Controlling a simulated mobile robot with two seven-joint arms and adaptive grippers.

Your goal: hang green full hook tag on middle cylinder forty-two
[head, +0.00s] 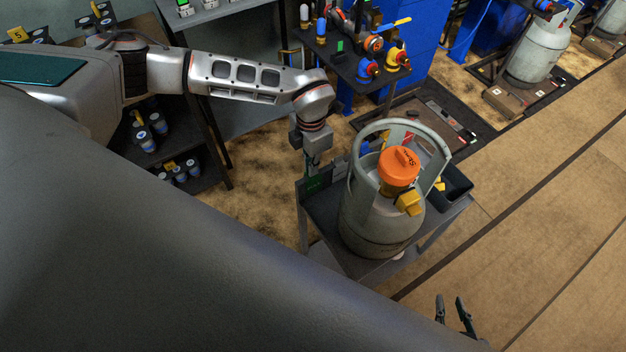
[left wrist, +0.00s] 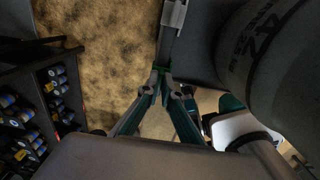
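The grey gas cylinder (head: 372,232) with an orange cap (head: 398,168) and a collar handle stands upright on a small dark cart (head: 330,212). In the left wrist view the cylinder (left wrist: 285,75) fills the upper right, and a 42 seems readable on it. My left gripper (head: 312,168) points down beside the cart's left edge, left of the cylinder. In the left wrist view its fingertips (left wrist: 160,75) come together; whether a thin tag is between them is unclear. No green hook tag is clearly recognisable. My right gripper (head: 453,305) is open and empty at the bottom.
A yellow block (head: 409,203) is at the cylinder's front right, and a black bin (head: 454,184) at the cart's right. A shelf with valves and a small green square (head: 340,46) stands behind. More cylinders (head: 538,54) are at upper right. The right floor is clear.

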